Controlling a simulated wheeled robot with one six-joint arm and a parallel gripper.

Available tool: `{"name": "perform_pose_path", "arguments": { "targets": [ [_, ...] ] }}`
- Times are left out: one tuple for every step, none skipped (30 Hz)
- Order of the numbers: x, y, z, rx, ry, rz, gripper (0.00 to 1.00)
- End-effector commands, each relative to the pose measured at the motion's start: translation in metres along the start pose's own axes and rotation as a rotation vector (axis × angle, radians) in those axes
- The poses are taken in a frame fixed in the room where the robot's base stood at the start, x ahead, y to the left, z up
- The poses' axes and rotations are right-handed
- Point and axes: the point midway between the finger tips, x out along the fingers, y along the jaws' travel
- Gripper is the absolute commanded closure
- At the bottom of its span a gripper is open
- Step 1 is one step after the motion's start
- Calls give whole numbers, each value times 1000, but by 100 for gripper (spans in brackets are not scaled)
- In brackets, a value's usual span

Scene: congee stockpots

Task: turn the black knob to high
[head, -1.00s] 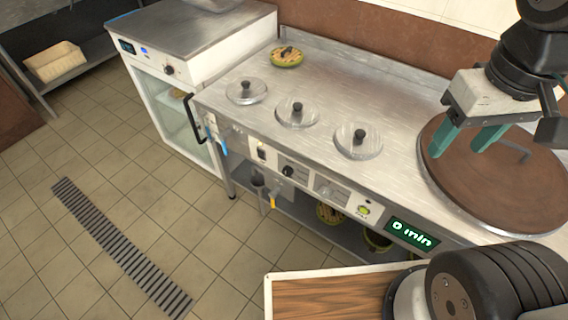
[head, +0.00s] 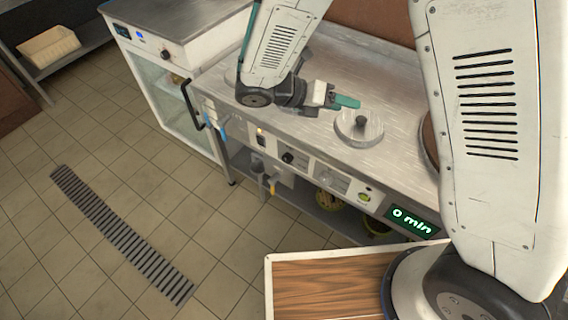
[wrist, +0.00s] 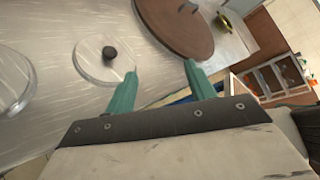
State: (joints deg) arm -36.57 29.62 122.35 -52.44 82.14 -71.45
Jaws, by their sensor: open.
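The black knob (head: 288,157) is on the front panel of the steel counter, between a switch and a small plate; which setting it points to is too small to tell. My gripper (head: 347,103) is over the counter top, above and to the right of the knob, apart from it. Its teal fingers are spread and empty, pointing right, beside a round lid (head: 359,130). In the wrist view the two fingers (wrist: 160,72) are apart with nothing between them, and the knob does not show.
The counter top (head: 385,85) bears the round lid and a brown disc (wrist: 178,25). A 0 min display (head: 411,221) and a lit green button (head: 364,197) are on the panel. A wood-topped surface (head: 325,285) is in front.

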Motion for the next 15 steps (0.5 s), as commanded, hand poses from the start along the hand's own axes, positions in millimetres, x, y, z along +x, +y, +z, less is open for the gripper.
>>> {"name": "perform_pose_path", "arguments": {
  "targets": [
    [-5, 25, -13, -124, -78, -6, 45],
    [-8, 38, -19, -196, -123, -9, 45],
    [-13, 55, -28, -289, -184, -17, 45],
    [-16, 68, -36, -359, -229, -24, 45],
    [-18, 81, -44, -430, -275, -32, 45],
    [-22, 98, -56, -520, -336, -44, 45],
    [-25, 110, -65, -589, -383, -56, 45],
    [-27, 122, -75, -655, -428, -69, 45],
    [-30, 138, -89, -741, -489, -87, 45],
    [-32, 149, -100, -805, -535, -102, 45],
    [-34, 160, -110, -866, -579, -118, 45],
    [-36, 173, -126, -945, -639, -143, 45],
    [-37, 183, -138, -1002, -682, -161, 45],
    [-37, 192, -149, -1057, -723, -181, 45],
    [-38, 203, -164, -1123, -776, -206, 45]
  ]
}}
